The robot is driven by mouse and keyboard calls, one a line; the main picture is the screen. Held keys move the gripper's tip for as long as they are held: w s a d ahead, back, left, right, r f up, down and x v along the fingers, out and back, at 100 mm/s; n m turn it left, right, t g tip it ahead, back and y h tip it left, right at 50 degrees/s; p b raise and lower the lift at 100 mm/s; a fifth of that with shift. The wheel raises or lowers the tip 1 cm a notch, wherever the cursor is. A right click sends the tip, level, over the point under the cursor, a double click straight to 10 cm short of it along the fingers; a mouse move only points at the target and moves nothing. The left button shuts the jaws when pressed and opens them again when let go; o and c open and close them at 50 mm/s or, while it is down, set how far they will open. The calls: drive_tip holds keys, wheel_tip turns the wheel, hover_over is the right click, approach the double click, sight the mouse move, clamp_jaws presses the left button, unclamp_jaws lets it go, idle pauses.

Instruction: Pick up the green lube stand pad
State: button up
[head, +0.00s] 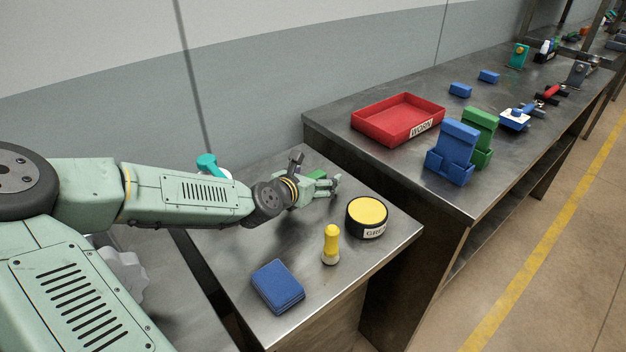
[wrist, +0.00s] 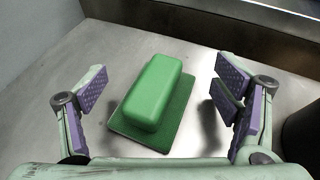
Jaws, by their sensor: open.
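The green lube stand pad (wrist: 152,96) lies on the metal table in the wrist view. It is a rounded green block on a flat, darker green base, turned slightly to the right. My gripper (wrist: 163,112) is open, with one purple-padded finger on each side of the pad and a gap to both. In the head view my gripper (head: 327,186) is over the back part of the near table. Only a small bit of green shows there beside it, mostly hidden by my arm.
A round black tin with a yellow top (head: 367,216), a yellow-topped bottle (head: 331,245) and a blue pad stack (head: 278,286) stand on the near table (head: 235,265). A higher table on the right holds a red tray (head: 441,110) and blue (head: 452,152) and green (head: 480,128) stands.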

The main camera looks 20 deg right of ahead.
drive_tip(key=shift+c, duration=0.3)
drive_tip(key=c, duration=1.8)
